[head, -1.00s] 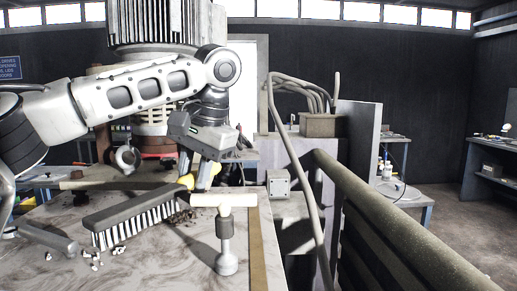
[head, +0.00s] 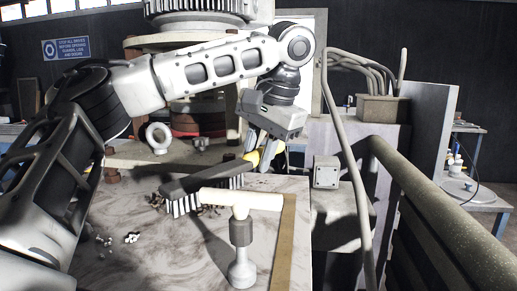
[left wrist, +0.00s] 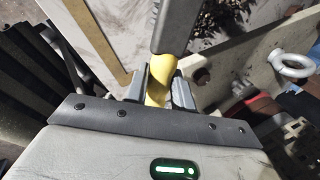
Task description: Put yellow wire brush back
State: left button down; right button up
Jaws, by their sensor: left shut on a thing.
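The wire brush (head: 205,182) has a dark block, pale bristles facing down and a yellow handle (left wrist: 160,75). It is over the marbled table top, behind the T-handled tool. I cannot tell whether its bristles touch the table. My left gripper (head: 262,152) reaches down from above and is shut on the yellow handle. In the left wrist view the fingers of this gripper (left wrist: 160,88) sit on both sides of the handle, and the dark block extends away from them. The far part of the brush is cut off there. My right gripper is not in view.
A T-handled tool (head: 240,235) stands upright near the table's front right. Pale crumbs (head: 131,238) lie at the left. A ring bolt (head: 158,138) stands behind. A grey box (head: 326,172) and a thick railing (head: 425,205) lie to the right. The table's front middle is clear.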

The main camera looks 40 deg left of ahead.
pick_arm(q)
notch_tip(320, 180, down, 4)
jog(key=shift+r+b, duration=0.1)
jog(key=shift+b, duration=0.6)
jog(key=shift+f+b, duration=0.3)
jog(key=shift+f, duration=0.75)
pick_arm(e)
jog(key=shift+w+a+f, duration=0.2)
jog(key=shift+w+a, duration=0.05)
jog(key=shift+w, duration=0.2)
pick_arm(q)
jog(key=c, duration=1.1)
grip_release()
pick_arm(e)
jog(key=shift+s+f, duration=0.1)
